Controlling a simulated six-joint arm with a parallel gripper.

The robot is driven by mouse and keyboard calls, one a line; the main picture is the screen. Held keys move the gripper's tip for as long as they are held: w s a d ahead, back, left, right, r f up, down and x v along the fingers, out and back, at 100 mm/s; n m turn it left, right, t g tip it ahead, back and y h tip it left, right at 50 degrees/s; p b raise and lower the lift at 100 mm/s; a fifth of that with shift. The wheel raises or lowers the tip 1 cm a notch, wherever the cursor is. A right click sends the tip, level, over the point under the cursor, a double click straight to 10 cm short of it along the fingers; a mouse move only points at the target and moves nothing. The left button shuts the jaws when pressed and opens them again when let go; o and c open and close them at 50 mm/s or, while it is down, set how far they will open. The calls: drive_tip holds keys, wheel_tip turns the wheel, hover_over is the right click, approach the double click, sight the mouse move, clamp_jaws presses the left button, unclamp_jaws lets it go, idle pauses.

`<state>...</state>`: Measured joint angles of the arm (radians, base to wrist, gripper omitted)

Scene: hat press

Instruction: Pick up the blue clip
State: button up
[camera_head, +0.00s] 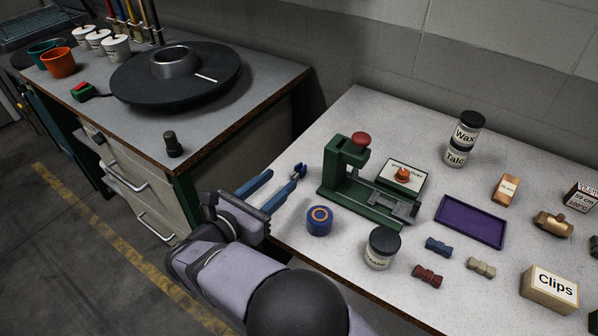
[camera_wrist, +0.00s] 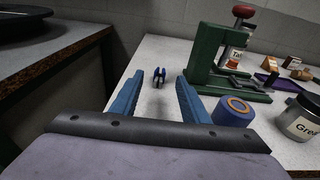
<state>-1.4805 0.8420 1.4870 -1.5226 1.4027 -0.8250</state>
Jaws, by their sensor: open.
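The blue clip (camera_head: 438,245) is a small, notched blue piece lying on the right table in the head view, just below the purple tray. A dark red clip (camera_head: 427,274) and a beige clip (camera_head: 481,267) lie close to it. My gripper (camera_head: 284,178) has blue fingers, spread apart and empty, near the table's left edge, well left of the blue clip. In the wrist view my gripper (camera_wrist: 157,92) shows open fingers, with a small blue-and-dark item (camera_wrist: 159,77) beyond them on the table. I cannot make out the blue clip in the wrist view.
A blue roll (camera_head: 319,221) and a dark-lidded jar (camera_head: 382,247) stand between my gripper and the clips. The green press (camera_head: 345,168) stands behind them. The purple tray (camera_head: 470,221) is empty. A Clips box (camera_head: 549,289) stands at right.

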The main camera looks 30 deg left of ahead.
sight(298, 170)
drive_tip(key=shift+f, duration=0.6)
drive_tip(key=shift+w+d+f+p, duration=0.15)
drive_tip(key=shift+w+p, duration=0.1)
drive_tip(key=shift+w, duration=0.95)
drive_tip(key=shift+w+a+f+p, duration=0.15)
drive_tip(key=shift+w+p, duration=0.1)
drive_tip(key=shift+w, duration=1)
drive_tip(key=shift+w+d+f+p, duration=0.15)
drive_tip(key=shift+w+p, duration=0.1)
drive_tip(key=shift+w, duration=0.95)
clamp_jaws()
